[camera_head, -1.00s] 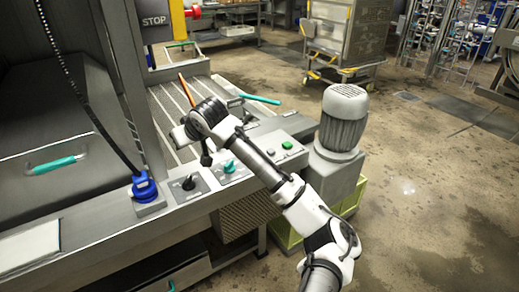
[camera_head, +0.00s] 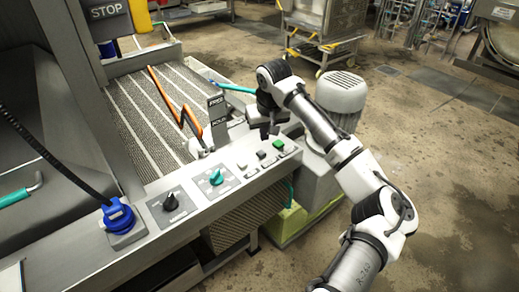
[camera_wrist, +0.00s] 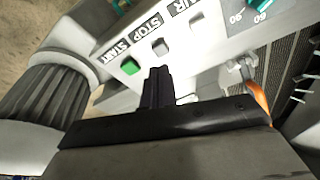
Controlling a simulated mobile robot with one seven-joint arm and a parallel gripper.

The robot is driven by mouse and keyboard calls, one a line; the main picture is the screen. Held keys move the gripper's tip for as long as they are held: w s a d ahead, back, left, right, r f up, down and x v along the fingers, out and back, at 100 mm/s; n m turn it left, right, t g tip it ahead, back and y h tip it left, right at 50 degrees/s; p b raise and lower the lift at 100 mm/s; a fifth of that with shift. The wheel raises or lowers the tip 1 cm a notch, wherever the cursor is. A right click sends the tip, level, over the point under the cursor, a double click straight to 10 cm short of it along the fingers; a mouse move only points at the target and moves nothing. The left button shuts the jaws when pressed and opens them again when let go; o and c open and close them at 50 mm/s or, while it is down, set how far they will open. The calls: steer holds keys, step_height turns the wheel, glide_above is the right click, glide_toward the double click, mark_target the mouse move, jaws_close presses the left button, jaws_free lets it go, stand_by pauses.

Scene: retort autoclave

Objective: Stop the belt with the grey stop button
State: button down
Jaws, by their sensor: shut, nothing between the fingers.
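In the wrist view the grey button (camera_wrist: 161,46) sits under the STOP label, just beyond my fingertips. My gripper (camera_head: 267,133) is shut and empty, pointing down over the panel's back edge behind the two buttons. In the wrist view my gripper (camera_wrist: 160,71) shows its closed fingertips between the green button (camera_wrist: 130,66) and the grey one, seemingly apart from both. The belt (camera_head: 150,115) is ridged, with pale stripes.
A black knob (camera_head: 170,202), a teal knob (camera_head: 216,177) and a blue plug (camera_head: 118,215) line the panel to the left. A grey motor (camera_head: 341,95) stands right of the panel. An orange bar (camera_head: 172,103) slants over the belt. Open floor lies to the right.

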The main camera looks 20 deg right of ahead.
mark_target(262, 154)
steer(key=b+x, duration=0.5)
steer(key=x, duration=0.2)
steer(key=shift+b, duration=0.35)
steer(key=shift+f, duration=0.1)
steer(key=shift+f, duration=0.45)
steer(key=shift+s+r+p, duration=0.25)
steer(key=shift+s+p, duration=0.05)
steer(key=shift+s, duration=0.45)
steer(key=shift+s+r+p, duration=0.25)
steer(key=shift+s+r, duration=0.05)
steer(key=shift+s, duration=0.5)
